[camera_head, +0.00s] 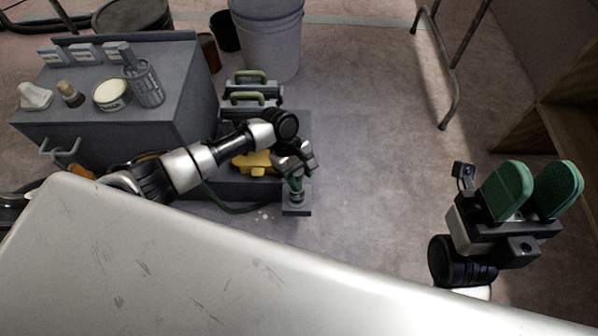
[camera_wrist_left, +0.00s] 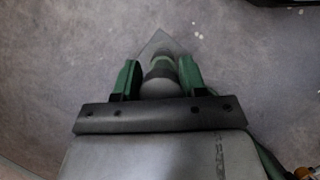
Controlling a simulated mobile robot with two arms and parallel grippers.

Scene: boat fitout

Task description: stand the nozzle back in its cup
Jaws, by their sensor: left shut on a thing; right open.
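My left gripper (camera_head: 296,183) is shut on the nozzle (camera_wrist_left: 160,78), which shows as a grey and dark rounded piece between the green fingers in the left wrist view. In the head view the gripper points down just over the small grey cup holder (camera_head: 297,208) at the front corner of a grey unit. The nozzle's lower end is mostly hidden by the gripper, and I cannot tell whether it is inside the cup. A dark green hose (camera_head: 232,207) curves from the unit toward the holder. My right gripper (camera_head: 532,190) is open and empty, far to the right.
The grey unit carries a yellow part (camera_head: 252,163) and green-handled cases (camera_head: 247,98). A white bucket (camera_head: 268,45) stands behind. A pale scratched surface (camera_head: 150,270) fills the foreground. The floor right of the holder is clear.

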